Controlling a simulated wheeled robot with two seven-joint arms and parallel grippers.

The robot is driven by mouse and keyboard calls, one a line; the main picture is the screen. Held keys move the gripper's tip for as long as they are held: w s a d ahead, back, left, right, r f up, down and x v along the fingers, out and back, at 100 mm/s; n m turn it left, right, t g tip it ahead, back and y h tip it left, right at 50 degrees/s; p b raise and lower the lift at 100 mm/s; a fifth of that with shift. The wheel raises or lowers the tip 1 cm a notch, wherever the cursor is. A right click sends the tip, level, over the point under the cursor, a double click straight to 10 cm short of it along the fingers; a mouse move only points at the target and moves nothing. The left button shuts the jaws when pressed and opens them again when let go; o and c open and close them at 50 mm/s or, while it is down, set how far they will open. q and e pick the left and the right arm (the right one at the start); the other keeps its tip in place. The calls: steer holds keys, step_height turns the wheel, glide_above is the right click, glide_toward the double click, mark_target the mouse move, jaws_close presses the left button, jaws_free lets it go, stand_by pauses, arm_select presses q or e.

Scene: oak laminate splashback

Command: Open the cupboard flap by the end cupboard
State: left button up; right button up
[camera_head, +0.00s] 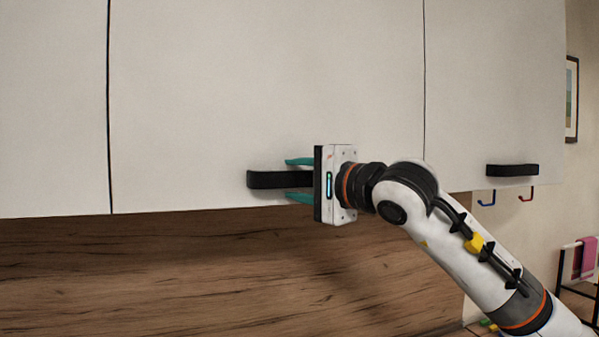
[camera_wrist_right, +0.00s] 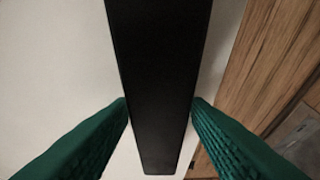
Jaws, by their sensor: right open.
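The cupboard flap (camera_head: 230,90) is a wide white panel in the head view, and it hangs closed, level with its neighbours. Its black bar handle (camera_head: 264,180) lies near the lower edge. My right gripper (camera_head: 287,179) is open around the handle, with one teal finger above the bar and one below. In the right wrist view the handle (camera_wrist_right: 158,60) runs between the two open fingers (camera_wrist_right: 160,100); whether they touch it I cannot tell. The gripper body hides the handle's right end in the head view. The end cupboard (camera_head: 495,90) is to the right. My left gripper is not in view.
Another white cupboard front (camera_head: 50,110) is at the left. The wood splashback (camera_head: 150,275) lies below the cupboards. A rack with a pink cloth (camera_head: 585,258) stands far right.

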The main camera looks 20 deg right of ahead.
steer(key=shift+c, duration=0.4)
jaws_close()
